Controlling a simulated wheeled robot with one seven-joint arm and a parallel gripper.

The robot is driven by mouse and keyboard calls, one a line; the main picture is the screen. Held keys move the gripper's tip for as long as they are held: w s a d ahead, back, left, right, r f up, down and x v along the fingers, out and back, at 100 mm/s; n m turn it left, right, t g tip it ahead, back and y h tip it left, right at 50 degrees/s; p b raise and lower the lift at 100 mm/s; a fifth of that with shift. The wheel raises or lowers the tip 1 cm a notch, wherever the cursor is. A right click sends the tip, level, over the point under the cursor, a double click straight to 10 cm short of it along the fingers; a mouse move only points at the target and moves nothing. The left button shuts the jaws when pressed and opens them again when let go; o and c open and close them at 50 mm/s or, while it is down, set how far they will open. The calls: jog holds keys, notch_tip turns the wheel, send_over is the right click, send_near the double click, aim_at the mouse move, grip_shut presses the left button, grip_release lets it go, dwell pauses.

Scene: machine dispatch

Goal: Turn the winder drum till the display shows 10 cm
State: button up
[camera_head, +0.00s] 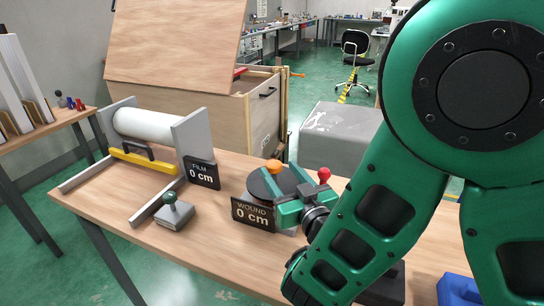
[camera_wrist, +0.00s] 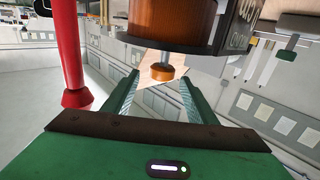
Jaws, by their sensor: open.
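The winder drum (camera_head: 262,186) stands on the table with a dark disc on top and an orange knob (camera_head: 273,166) on the disc. Its display (camera_head: 253,214) reads "WOUND 0 cm". My gripper (camera_head: 290,205) is at the drum's right side, partly covering it. In the wrist view, which looks upside down, the brown drum (camera_wrist: 172,20) is at the top and its orange knob (camera_wrist: 162,72) on a grey stem appears between my open fingers (camera_wrist: 160,88). Whether they touch it, I cannot tell.
A red-tipped lever (camera_head: 324,176) stands close right of my gripper and shows in the wrist view (camera_wrist: 73,60). Left are a white film roll (camera_head: 148,126), a "FILM 0 cm" display (camera_head: 202,173), a yellow bar (camera_head: 143,159) and a grey block with green knob (camera_head: 174,212).

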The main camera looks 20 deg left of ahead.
aim_at(277, 166)
jog(key=shift+w+a+r, duration=0.15)
jog(key=shift+w+r, duration=0.05)
jog(key=shift+x, duration=4)
jog(key=shift+f, duration=0.1)
jog(key=c, duration=1.2)
jog(key=shift+w, duration=0.1)
grip_shut()
